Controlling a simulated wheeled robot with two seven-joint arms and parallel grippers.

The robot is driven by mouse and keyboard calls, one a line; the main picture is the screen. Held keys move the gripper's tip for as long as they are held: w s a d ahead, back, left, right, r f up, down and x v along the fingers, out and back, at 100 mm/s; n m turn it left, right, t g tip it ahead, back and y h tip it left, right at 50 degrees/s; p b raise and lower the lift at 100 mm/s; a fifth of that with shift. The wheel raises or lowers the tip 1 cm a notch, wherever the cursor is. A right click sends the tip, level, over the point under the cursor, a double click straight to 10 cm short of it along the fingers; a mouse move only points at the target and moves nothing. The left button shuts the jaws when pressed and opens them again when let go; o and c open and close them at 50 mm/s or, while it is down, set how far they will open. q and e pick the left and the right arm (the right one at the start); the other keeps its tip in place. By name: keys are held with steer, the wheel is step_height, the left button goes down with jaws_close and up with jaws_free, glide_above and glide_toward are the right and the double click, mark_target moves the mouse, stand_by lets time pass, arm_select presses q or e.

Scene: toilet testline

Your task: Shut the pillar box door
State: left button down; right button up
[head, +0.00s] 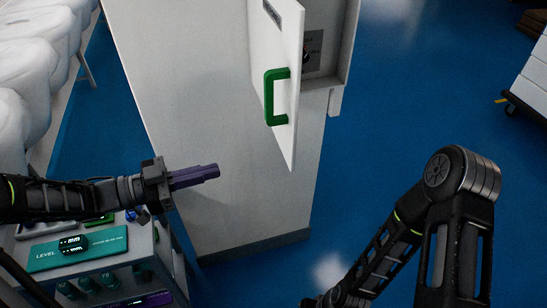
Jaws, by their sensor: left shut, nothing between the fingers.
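The pillar box (190,90) is a tall pale cabinet in the middle of the head view. Its white door (286,45) stands open, swung out from the box opening. A green handle (269,97) is on the door's face. My left gripper (217,171), with purple fingers, is shut and empty in front of the pillar, left of and below the handle, apart from the door. My right arm comes in at the lower right; its gripper is not visible.
A bench unit with a green LEVEL panel (105,243) stands below my left arm. White wrapped items (30,60) line the left edge. A dark trolley (528,112) with white boxes is at the far right. Blue floor (420,90) is clear right of the pillar.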

arm_select(q)
steer(key=shift+s+d+r+g+h, duration=0.25)
steer(key=shift+s+g, duration=0.1)
steer(key=shift+s, duration=0.2)
steer(key=shift+s+d+r+g+h, duration=0.15)
steer(key=shift+s+g+h, duration=0.15)
steer(key=shift+s, duration=0.2)
steer(key=shift+w+d, duration=0.1)
steer(key=b, duration=0.4)
glide_toward(287, 161)
steer(key=x, duration=0.7)
steer(key=shift+s+r, duration=0.25)
steer(key=shift+w+d, duration=0.1)
steer(key=shift+d, duration=0.1)
